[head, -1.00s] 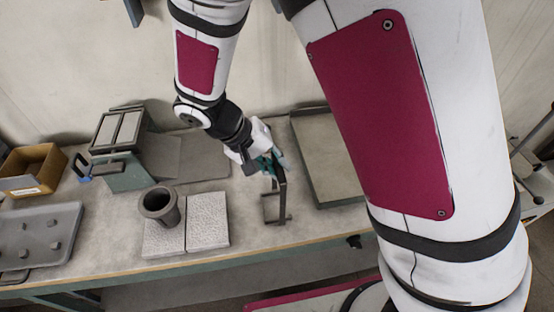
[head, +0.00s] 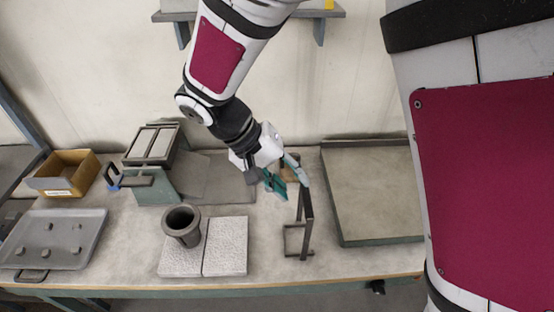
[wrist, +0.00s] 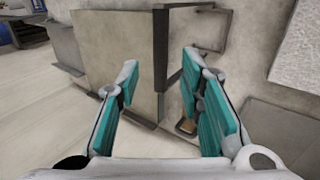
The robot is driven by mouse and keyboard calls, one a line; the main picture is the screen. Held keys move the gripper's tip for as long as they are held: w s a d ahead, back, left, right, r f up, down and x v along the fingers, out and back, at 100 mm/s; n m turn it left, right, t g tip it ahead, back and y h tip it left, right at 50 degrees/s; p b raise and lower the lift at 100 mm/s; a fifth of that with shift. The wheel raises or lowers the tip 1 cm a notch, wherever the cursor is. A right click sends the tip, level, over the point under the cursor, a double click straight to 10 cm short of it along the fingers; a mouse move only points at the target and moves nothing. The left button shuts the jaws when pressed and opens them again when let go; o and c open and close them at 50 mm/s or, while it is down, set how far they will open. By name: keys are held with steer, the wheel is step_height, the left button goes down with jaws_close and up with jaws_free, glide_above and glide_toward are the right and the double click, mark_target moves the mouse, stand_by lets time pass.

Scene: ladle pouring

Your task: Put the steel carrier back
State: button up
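The steel carrier (head: 307,222) is a dark frame standing upright on the bench, with a low rectangular base and a tall bar. It stands between the pale slabs and the large flat tray. My gripper (head: 287,177) is at the top of the bar, with one finger to its left and the other overlapping its upper end. In the wrist view my gripper (wrist: 166,105) is open, its teal finger pads well apart. The carrier's dark frame (wrist: 222,30) shows beyond the fingers, partly behind the right one. Contact cannot be told.
The large flat tray (head: 375,195) lies to the right. A green box-like device (head: 152,185), a cardboard bin (head: 65,174) and a grey tray (head: 45,242) are to the left. A small brown piece (head: 289,172) lies behind the gripper.

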steer(key=v, duration=0.5)
steer(key=s+d+r+t+y, duration=0.2)
steer(key=s+d+r+y, duration=0.1)
steer(key=s+d+r, duration=0.3)
steer(key=s+d+r+t+y, duration=0.3)
steer(key=s+d+r, duration=0.3)
steer(key=d, duration=0.5)
steer(key=shift+d+t+y, duration=0.15)
steer(key=shift+t+y, duration=0.15)
steer(key=shift+r, duration=0.1)
stand_by(0.4)
